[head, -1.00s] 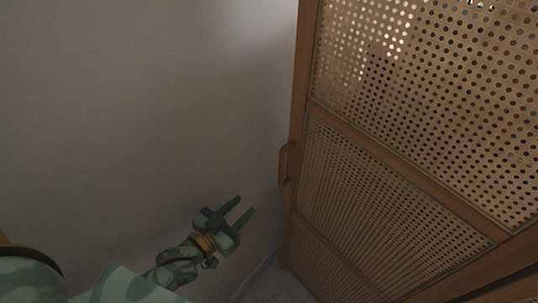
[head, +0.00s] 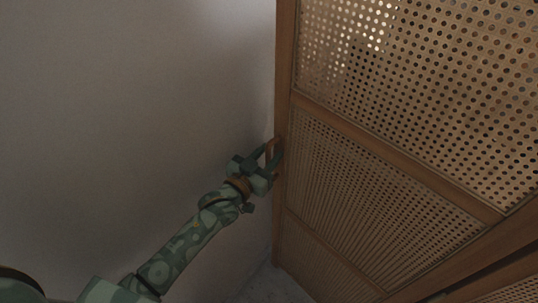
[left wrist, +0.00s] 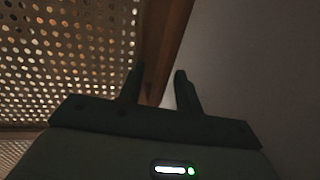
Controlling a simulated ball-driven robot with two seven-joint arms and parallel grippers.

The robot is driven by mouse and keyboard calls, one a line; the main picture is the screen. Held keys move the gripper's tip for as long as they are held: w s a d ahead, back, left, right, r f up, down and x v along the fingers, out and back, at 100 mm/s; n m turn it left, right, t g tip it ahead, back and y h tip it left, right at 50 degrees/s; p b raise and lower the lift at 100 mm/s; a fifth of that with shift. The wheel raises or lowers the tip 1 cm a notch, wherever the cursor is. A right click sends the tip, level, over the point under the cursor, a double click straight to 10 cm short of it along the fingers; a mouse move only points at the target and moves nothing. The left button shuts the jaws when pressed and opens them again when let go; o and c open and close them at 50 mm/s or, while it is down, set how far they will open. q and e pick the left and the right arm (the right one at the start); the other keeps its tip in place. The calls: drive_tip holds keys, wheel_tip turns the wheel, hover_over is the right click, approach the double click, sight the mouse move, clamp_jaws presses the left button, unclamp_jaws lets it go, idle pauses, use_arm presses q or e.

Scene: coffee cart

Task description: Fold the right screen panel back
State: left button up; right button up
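The wooden screen panel (head: 375,143) with perforated cane infill fills the right of the head view; it also shows at the left of the left wrist view (left wrist: 60,50). A small wooden handle (head: 269,152) sits on its left edge, partly hidden by my fingers. My left gripper (head: 270,155) is at this handle, its two fingers apart, one on either side of it as far as I can see. In the left wrist view the gripper's fingers (left wrist: 159,85) are spread, with the panel's wooden edge (left wrist: 165,40) beyond them. Contact cannot be told. My right gripper is not in view.
A plain grey wall (head: 120,110) stands to the left of the panel, with free room in front of it. A strip of floor (head: 268,285) shows at the panel's foot. Another wooden frame part (head: 500,275) shows at the lower right.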

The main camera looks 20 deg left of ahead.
use_arm(q)
drive_tip(key=shift+w+d, duration=0.1)
drive_tip(key=shift+w, duration=0.15)
drive_tip(key=shift+s, duration=0.1)
clamp_jaws()
